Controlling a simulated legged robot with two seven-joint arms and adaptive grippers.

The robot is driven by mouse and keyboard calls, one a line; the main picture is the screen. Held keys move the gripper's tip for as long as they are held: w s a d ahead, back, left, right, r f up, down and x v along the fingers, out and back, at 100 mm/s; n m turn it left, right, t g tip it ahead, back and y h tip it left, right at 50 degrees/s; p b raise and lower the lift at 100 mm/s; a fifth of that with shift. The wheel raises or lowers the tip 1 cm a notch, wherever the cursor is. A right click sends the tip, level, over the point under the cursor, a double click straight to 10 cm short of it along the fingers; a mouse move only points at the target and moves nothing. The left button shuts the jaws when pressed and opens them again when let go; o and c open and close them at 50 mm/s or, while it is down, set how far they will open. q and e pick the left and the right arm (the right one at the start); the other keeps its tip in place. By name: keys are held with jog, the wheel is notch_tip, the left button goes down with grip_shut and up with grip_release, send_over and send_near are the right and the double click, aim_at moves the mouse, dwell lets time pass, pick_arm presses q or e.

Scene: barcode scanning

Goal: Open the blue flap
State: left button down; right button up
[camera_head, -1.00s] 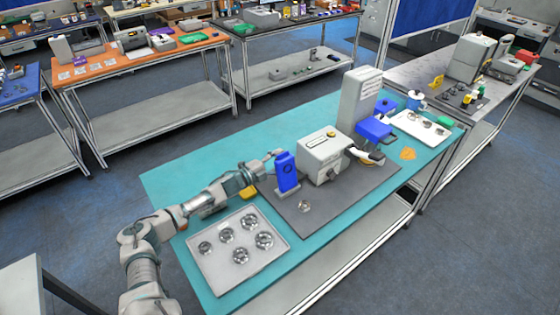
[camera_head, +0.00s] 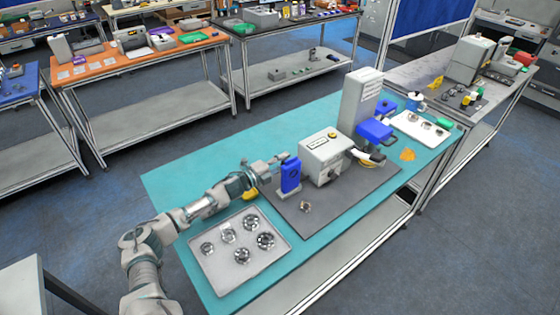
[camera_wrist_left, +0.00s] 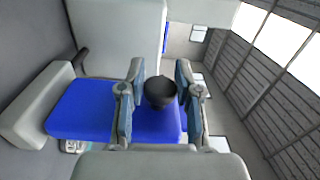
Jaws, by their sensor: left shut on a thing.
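The blue flap (camera_head: 291,176) stands upright at the left end of the grey-white machine (camera_head: 324,158) on the teal table. In the left wrist view the blue part (camera_wrist_left: 85,110) lies across the middle, with a dark round knob (camera_wrist_left: 160,93) in front of it. My left gripper (camera_head: 282,160) is at the top of the flap in the head view. In the wrist view its fingers (camera_wrist_left: 160,76) stand on both sides of the knob, shut on it. The finger contact is partly hidden. My right gripper is not in view.
A dark mat (camera_head: 335,200) with a small ring-shaped part (camera_head: 305,207) lies in front of the machine. A tray (camera_head: 212,268) with several metal parts is at the near left. A tall machine with a blue part (camera_head: 374,131) stands to the right. The table's far left is clear.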

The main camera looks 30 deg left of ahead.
pick_arm(q)
jog(key=shift+s+d+f, duration=0.2)
jog(key=shift+d+f, duration=0.2)
jog(key=shift+f, duration=0.1)
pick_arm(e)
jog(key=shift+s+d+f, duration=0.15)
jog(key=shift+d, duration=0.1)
pick_arm(q)
jog(key=c, duration=0.8)
grip_release()
jog(key=shift+d, duration=0.15)
jog(key=shift+c, duration=0.2)
jog(key=shift+o, duration=0.4)
jog(key=shift+w+y, duration=0.15)
jog(key=shift+y, duration=0.15)
jog(key=shift+w+a+r, duration=0.1)
jog(key=shift+a, duration=0.1)
jog(key=shift+a+r, duration=0.1)
jog(key=shift+a, duration=0.05)
jog(key=shift+s+a, duration=0.1)
jog(key=shift+s, duration=0.2)
jog(key=v, duration=1.1)
